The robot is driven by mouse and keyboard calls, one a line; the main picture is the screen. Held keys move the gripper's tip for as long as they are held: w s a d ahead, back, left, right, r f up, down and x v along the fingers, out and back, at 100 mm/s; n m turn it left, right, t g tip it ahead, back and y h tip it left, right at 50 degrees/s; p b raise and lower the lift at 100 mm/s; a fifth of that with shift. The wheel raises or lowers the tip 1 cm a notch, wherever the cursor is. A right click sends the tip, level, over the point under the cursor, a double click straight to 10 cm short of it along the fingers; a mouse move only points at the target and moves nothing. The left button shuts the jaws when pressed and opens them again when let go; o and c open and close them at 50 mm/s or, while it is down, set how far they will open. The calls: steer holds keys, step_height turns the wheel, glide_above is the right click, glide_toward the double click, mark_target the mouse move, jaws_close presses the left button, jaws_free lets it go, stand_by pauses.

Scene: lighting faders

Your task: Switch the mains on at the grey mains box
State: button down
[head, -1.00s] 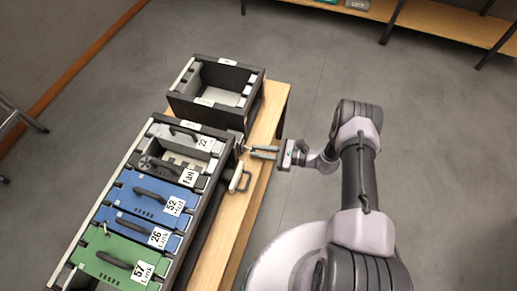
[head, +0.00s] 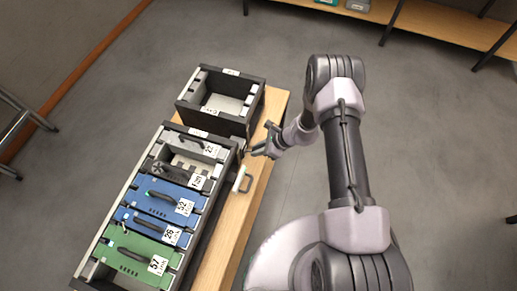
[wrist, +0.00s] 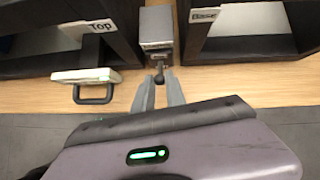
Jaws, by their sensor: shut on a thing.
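The grey mains box (wrist: 156,28) is a small block standing between the two dark racks in the wrist view. A short lever with a dark round knob (wrist: 158,76) sticks out from its front, toward my gripper. My gripper (wrist: 158,84) has its two grey fingers on either side of this knob, shut on it. In the head view my gripper (head: 252,150) reaches the gap between the racks from the right. The mains box is small there and its lever cannot be made out.
The rack labelled Top (wrist: 102,25) is left of the box, the one labelled Base (wrist: 204,15) right. A pale module with a black handle (wrist: 88,76) lies close left of my fingers. Both racks stand on a wooden bench (head: 236,215). Grey floor lies clear to the right.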

steer(key=shift+a+r+h, duration=0.1)
steer(key=shift+h, duration=0.2)
stand_by(0.4)
steer(key=c, duration=1.4)
jaws_free()
steer(key=shift+o, duration=0.2)
steer(key=p+v, duration=0.4)
steer(key=v, duration=1.3)
steer(key=shift+w+r, duration=0.15)
